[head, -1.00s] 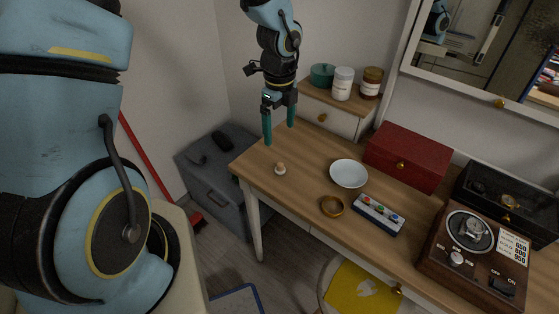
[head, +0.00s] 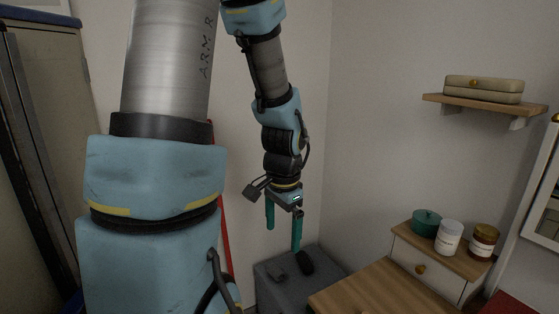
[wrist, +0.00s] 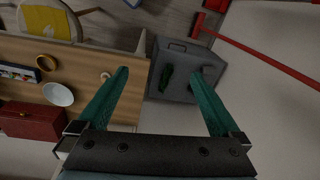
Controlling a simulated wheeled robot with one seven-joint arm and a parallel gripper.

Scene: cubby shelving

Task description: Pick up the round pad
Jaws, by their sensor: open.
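I cannot pick out a round pad with certainty. A yellow flat thing (wrist: 45,20) lies on a pale, round-edged seat (wrist: 78,26) at the top left of the wrist view, partly cut off. Whether either one is the pad I cannot tell. The head view does not show them now. My gripper (head: 283,240) hangs fingers down in the head view, left of the desk. Its teal fingers, also seen in the wrist view (wrist: 159,73), are spread apart with nothing between them, above and apart from the grey box (wrist: 178,82).
The wooden desk (head: 375,292) holds a small knob-like object (wrist: 105,76), a white bowl (wrist: 58,94), a brass ring (wrist: 46,62) and a red box (wrist: 30,122). A drawer unit (head: 428,268) carries jars. A wall shelf (head: 480,103) is above. A red pole (wrist: 270,60) leans nearby.

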